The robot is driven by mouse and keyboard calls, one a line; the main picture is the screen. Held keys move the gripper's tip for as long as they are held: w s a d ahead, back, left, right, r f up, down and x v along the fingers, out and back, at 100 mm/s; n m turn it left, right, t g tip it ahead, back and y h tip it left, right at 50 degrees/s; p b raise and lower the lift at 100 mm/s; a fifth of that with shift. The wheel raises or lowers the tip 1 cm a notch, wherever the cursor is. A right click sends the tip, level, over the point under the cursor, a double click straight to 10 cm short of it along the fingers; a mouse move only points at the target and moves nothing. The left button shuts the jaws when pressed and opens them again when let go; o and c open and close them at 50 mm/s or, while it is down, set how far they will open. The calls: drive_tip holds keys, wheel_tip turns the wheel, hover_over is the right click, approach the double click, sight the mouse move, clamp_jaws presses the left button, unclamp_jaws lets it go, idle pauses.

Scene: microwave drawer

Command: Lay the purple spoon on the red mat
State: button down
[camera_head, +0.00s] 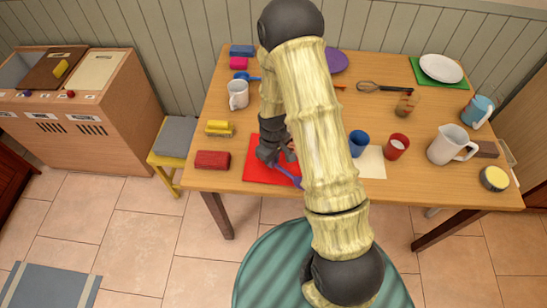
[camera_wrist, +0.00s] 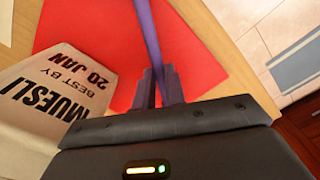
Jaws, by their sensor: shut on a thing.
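The purple spoon (camera_head: 289,176) is in my gripper (camera_head: 272,158), over the red mat (camera_head: 258,172) at the front edge of the table. In the wrist view, my gripper (camera_wrist: 158,85) is shut on the spoon's purple shaft (camera_wrist: 148,35), which runs out past the top of the picture. The red mat (camera_wrist: 205,60) lies behind the spoon there. I cannot tell whether the spoon touches the mat. My arm hides the right part of the mat in the head view, and the spoon's far end is out of the wrist view.
A cream package marked MUESLI (camera_wrist: 55,100) is close beside my gripper. A red block (camera_head: 212,160) and a yellow brush (camera_head: 219,128) are left of the mat. A blue cup (camera_head: 358,143) and a red cup (camera_head: 396,146) stand to the right of my arm.

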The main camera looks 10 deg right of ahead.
drive_tip(key=shift+f+b, duration=0.4)
drive_tip(key=shift+f, duration=0.45)
drive_tip(key=shift+w, duration=0.15)
drive_tip(key=c, duration=1.6)
unclamp_jaws()
drive_tip(key=o, duration=0.4)
drive_tip(key=shift+d, duration=0.1)
drive_tip(key=shift+o, duration=0.3)
drive_tip(key=shift+s+a, duration=0.2)
